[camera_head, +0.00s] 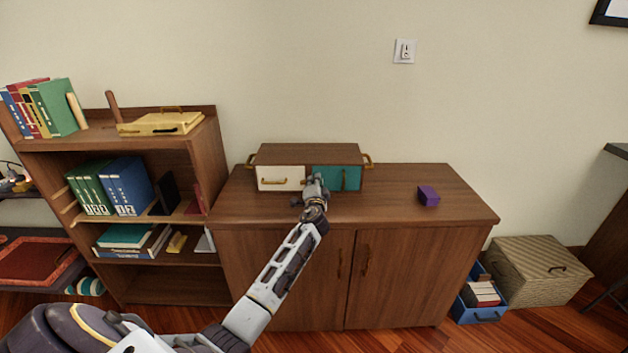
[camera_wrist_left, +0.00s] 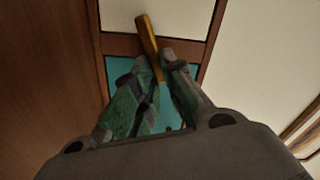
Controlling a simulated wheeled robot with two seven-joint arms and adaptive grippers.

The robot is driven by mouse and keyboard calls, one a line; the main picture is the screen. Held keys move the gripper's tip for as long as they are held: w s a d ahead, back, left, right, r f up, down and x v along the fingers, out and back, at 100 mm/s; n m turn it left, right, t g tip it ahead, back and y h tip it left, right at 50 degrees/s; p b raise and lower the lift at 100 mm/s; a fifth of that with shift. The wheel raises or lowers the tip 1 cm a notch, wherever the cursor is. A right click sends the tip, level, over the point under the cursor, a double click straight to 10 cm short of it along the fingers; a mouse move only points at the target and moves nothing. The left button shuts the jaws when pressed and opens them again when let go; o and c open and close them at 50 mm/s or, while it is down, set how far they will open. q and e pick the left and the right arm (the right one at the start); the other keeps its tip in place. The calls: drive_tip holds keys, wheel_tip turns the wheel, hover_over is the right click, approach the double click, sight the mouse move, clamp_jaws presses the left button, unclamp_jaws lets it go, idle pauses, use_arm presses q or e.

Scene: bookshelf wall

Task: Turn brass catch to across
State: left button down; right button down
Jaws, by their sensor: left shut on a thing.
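The brass catch (camera_wrist_left: 147,34) is a narrow golden bar in the left wrist view. Its free end lies over the cream front (camera_wrist_left: 160,15), and its other end runs down between my fingers toward the teal front (camera_wrist_left: 122,45). It is slightly tilted in that view. My left gripper (camera_wrist_left: 160,72) is shut on the catch, with a fingertip on each side. My right gripper is not in view.
The small cabinet stands on a wooden sideboard (camera_head: 385,205). A purple block (camera_head: 428,196) sits to the right, with clear top between. A bookshelf (camera_head: 208,160) stands close on the left. A blue bin (camera_head: 485,312) and a woven box (camera_head: 535,272) are on the floor.

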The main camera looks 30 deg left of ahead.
use_arm(q)
drive_tip(key=shift+w+d+f+m+p, duration=0.1)
drive_tip(key=shift+f+m+p, duration=0.2)
drive_tip(key=shift+m, duration=0.85)
drive_tip(key=shift+f+m+p, duration=0.25)
drive_tip(key=shift+m+p, duration=0.05)
drive_tip(key=shift+m, duration=0.85)
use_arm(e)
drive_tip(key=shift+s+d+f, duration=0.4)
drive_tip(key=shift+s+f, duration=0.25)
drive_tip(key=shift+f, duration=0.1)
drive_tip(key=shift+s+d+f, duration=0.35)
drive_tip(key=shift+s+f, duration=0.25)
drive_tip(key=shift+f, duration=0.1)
use_arm(q)
drive_tip(key=c, duration=1.5)
unclamp_jaws()
drive_tip(key=shift+d, duration=0.1)
drive_tip(key=shift+v, duration=6)
drive_tip(key=shift+f, duration=0.1)
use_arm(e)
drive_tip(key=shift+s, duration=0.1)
